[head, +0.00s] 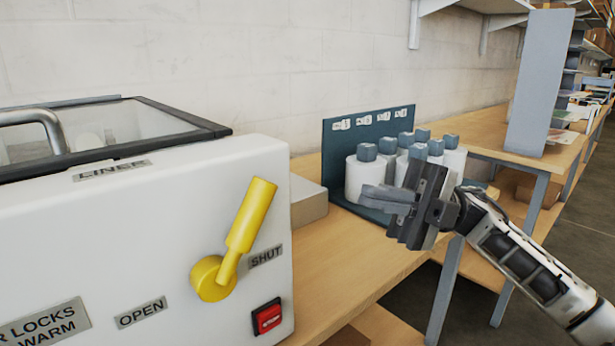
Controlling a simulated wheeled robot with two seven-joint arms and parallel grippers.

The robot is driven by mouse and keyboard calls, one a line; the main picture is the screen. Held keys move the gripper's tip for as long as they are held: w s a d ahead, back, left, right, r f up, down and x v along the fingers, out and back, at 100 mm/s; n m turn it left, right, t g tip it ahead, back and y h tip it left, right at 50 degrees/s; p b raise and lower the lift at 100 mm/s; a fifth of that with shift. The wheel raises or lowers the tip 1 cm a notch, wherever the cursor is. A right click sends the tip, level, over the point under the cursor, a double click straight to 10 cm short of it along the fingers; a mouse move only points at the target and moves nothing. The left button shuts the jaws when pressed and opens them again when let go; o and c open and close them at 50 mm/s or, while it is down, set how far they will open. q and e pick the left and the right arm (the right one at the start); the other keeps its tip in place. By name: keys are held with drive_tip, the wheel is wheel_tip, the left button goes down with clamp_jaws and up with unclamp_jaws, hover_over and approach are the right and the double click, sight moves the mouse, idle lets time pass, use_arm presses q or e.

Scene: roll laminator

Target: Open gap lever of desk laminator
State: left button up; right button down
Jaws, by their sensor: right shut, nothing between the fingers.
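The white laminator (130,240) fills the left of the head view. Its yellow gap lever (247,225) sits on a round yellow hub on the front face and points up and slightly right, with its arm just above the SHUT label (266,256). The OPEN label (142,313) is lower left of the hub. My right gripper (372,198) is shut and empty, to the right of the lever and apart from it, in front of the white bottles. My left gripper is not in view.
A red switch (267,316) is below the SHUT label. White bottles with grey caps (453,158) stand in a dark teal rack (336,135) behind my right gripper. A grey box (308,201) sits beside the laminator. The wooden bench (345,270) is clear in front.

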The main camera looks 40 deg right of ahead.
sight(239, 234)
drive_tip(key=p+x, duration=0.2)
drive_tip(key=x, duration=0.8)
drive_tip(key=shift+w+a+r+p, duration=0.1)
drive_tip(key=shift+a+r+p, duration=0.15)
drive_tip(key=shift+p, duration=0.1)
